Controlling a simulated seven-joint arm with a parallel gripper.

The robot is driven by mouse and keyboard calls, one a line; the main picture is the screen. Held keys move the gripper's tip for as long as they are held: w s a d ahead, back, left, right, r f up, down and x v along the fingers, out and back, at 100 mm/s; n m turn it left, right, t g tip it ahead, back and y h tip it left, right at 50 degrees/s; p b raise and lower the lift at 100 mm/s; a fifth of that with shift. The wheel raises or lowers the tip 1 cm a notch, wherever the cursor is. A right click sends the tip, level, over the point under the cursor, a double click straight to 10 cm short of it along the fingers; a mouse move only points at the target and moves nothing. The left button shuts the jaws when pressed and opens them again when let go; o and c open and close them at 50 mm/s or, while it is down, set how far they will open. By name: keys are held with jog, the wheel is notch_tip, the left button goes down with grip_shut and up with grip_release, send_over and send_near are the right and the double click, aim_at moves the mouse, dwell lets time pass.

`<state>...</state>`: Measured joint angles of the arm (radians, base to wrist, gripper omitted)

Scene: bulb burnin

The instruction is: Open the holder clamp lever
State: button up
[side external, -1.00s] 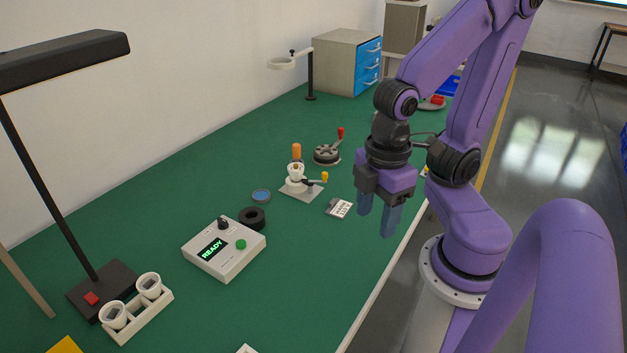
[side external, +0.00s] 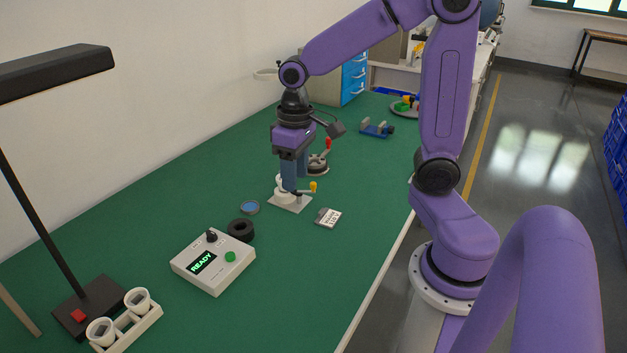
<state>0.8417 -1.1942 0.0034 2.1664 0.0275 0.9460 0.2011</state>
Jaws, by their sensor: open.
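The holder is a small white fixture (side external: 282,195) on a light grey base plate (side external: 292,204), near the middle of the green bench. Its clamp lever (side external: 305,191) is a dark arm with a yellow knob (side external: 313,186) that points to the right. My gripper (side external: 290,186) is open and points straight down at the holder. Its blue-grey fingers overlap the holder's top and the inner end of the lever in this view. I cannot tell whether they touch it. The upper part of the holder is hidden behind the fingers.
A dark round fixture with a red-knobbed handle (side external: 328,145) stands close behind my gripper. Bench at right front is clear.

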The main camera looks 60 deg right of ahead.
jog(key=w+d+m, duration=0.6)
jog(key=w+d, duration=0.1)
jog(key=d, duration=0.4)
jog(key=m, duration=0.6)
send_near(313, 183)
notch_tip(313, 183, down, 9)
jog(key=shift+w+r, duration=0.1)
jog(key=shift+r, duration=0.05)
grip_shut()
